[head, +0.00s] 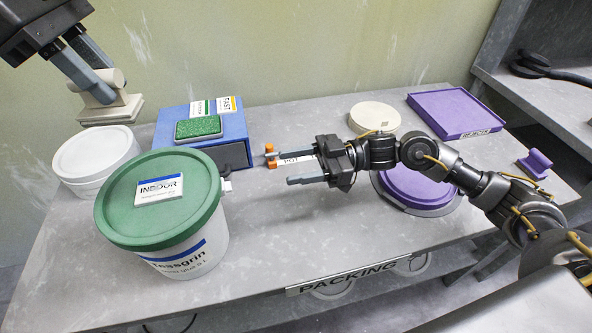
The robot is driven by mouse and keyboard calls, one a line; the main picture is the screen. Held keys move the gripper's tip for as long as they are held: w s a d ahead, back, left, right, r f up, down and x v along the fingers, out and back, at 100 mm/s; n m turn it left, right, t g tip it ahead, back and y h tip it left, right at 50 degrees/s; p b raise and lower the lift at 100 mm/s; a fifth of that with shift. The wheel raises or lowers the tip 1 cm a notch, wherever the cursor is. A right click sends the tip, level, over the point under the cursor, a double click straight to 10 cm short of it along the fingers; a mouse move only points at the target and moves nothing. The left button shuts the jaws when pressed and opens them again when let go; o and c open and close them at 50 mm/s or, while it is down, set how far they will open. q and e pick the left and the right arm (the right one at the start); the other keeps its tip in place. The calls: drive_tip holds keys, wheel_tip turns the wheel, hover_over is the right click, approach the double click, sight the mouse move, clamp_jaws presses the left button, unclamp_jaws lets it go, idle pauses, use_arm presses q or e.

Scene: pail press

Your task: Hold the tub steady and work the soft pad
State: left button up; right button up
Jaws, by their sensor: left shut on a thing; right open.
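A white tub with a green lid (158,205) stands upright at the front left of the table. A white label with "INDOOR"-like lettering lies on the lid. My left gripper (102,84), at the upper left, is shut on the handle of a cream block (110,110). The block is held above the table's back left, beyond the green lid and apart from it. I cannot tell whether its underside is soft. My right gripper (281,169) is open to the right of the tub, its fingers pointing left towards it, without touching it.
A white round container (92,152) stands behind the tub. A blue box (232,134) carries a green textured pad (198,127). Purple lid (415,188), cream disc (374,116) and purple tray (455,111) lie right.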

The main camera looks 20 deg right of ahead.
drive_tip(key=s+a, duration=0.1)
drive_tip(key=a, duration=1.1)
drive_tip(key=shift+a+f+g, duration=0.3)
drive_tip(key=shift+s, duration=0.1)
drive_tip(key=shift+c, duration=0.4)
clamp_jaws()
idle(0.3)
